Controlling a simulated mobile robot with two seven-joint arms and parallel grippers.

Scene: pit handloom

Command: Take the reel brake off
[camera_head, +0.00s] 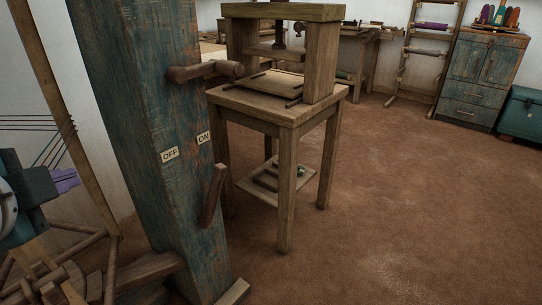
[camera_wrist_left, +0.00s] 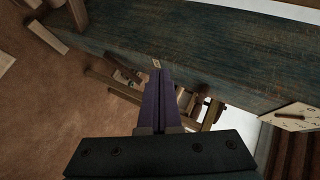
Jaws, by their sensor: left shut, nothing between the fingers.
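A wooden lever (camera_head: 213,195) sits low on the blue-green weathered post (camera_head: 150,120) and tilts up toward the ON label (camera_head: 204,138). The OFF label (camera_head: 170,154) is to its left on the same post. A thicker wooden handle (camera_head: 205,71) sticks out higher up. My left gripper (camera_head: 66,180), with purple fingers, is at the left edge, left of the post and apart from the lever. In the left wrist view its fingers (camera_wrist_left: 160,78) are together and empty, with the post (camera_wrist_left: 220,45) beyond. My right gripper is out of view.
A wooden press stand (camera_head: 290,108) is right behind the post. Wooden bars and stretched threads (camera_head: 35,130) lie around my left gripper. A cabinet (camera_head: 485,75) and a teal chest (camera_head: 522,115) stand at the back right. The brown floor (camera_head: 420,200) at right is clear.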

